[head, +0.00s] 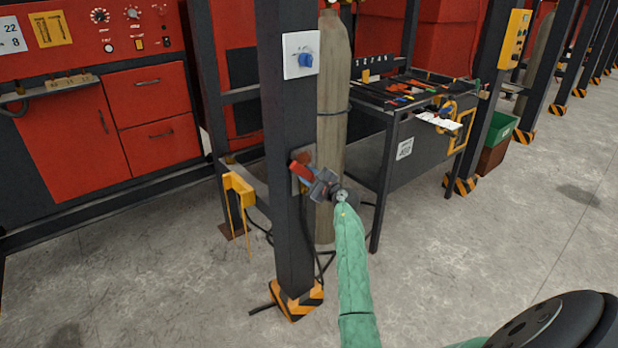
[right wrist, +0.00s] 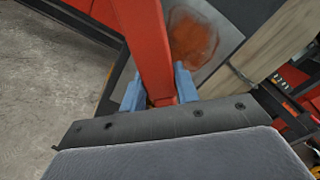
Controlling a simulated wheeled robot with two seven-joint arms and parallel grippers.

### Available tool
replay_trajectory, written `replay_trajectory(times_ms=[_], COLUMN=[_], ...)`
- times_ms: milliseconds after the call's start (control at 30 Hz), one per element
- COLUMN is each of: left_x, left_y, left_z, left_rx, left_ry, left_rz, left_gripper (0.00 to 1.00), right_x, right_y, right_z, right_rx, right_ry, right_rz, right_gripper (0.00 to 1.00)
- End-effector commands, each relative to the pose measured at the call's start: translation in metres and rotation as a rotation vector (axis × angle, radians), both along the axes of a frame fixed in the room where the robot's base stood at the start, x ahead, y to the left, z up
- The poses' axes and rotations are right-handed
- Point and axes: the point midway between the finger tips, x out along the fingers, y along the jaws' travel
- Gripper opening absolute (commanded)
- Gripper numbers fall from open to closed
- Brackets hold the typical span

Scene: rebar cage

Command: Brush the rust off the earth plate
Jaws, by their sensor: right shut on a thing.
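The earth plate (head: 309,158) is a small grey metal plate on the dark post, with a reddish-brown rust patch. It also shows in the right wrist view (right wrist: 227,40), where the rust patch (right wrist: 194,38) covers much of its visible face. My right gripper (head: 316,188) is just in front of the plate, shut on a red-handled tool, seemingly the brush (head: 301,172). In the right wrist view the red handle (right wrist: 145,45) runs up between the blue fingers and hides part of the plate. The brush's working end is hidden, so I cannot tell whether it touches. My left gripper is not in view.
The dark post (head: 287,230) stands on a striped foot. A blue-knobbed switch (head: 301,57) is above the plate. A wrapped tan column (head: 332,110) stands close behind. A yellow bracket (head: 239,190) is left of the post. A tool table (head: 405,150) stands right; floor in front is clear.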

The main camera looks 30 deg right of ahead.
Motion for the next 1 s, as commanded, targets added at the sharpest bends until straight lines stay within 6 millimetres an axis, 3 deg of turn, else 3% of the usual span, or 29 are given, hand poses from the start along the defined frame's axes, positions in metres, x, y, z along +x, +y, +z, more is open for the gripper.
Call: replay_trajectory(times_ms=[1000], left_x=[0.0], left_y=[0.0], left_z=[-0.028], left_rx=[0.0], left_ry=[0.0], left_rz=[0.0], left_gripper=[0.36], right_x=[0.003], right_y=[-0.054], right_z=[-0.002], right_rx=[-0.002], right_ry=[0.0], right_rz=[0.0], right_gripper=[0.12])
